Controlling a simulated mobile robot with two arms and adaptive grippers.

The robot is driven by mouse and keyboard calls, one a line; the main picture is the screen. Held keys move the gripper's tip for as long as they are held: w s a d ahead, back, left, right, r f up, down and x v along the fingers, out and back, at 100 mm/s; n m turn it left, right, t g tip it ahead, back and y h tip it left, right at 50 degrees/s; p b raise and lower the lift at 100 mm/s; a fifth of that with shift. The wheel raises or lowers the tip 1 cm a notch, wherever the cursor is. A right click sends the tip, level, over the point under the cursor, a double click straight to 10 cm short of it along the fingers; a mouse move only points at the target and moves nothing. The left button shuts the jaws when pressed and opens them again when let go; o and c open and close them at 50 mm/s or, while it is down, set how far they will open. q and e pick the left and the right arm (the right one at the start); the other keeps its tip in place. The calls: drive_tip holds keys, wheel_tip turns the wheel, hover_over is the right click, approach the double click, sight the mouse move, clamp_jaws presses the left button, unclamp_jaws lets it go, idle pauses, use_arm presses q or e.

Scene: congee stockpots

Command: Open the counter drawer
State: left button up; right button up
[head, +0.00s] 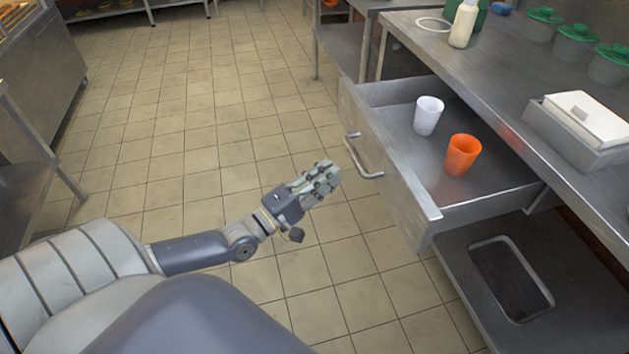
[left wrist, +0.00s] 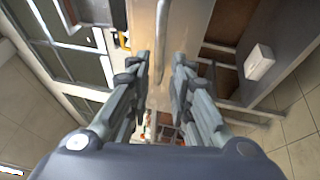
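The counter drawer (head: 408,188) is pulled well out from under the steel counter on the right of the head view. Its bar handle (head: 358,160) is on the front panel, facing the aisle. My left gripper (head: 334,172) is just left of the handle and looks apart from it. In the left wrist view my left gripper (left wrist: 164,72) has its two fingers spread with nothing held between them. My right gripper is in neither view.
A white cup (head: 428,116) and an orange cup (head: 462,156) stand in the drawer. A lower shelf (head: 455,268) with a dark recessed tray is below. A bottle (head: 464,24) and several green-lidded containers (head: 576,46) stand on the counter (head: 490,75). The tiled floor left is clear.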

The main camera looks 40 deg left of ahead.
use_arm(q)
drive_tip(key=shift+v, duration=1.7)
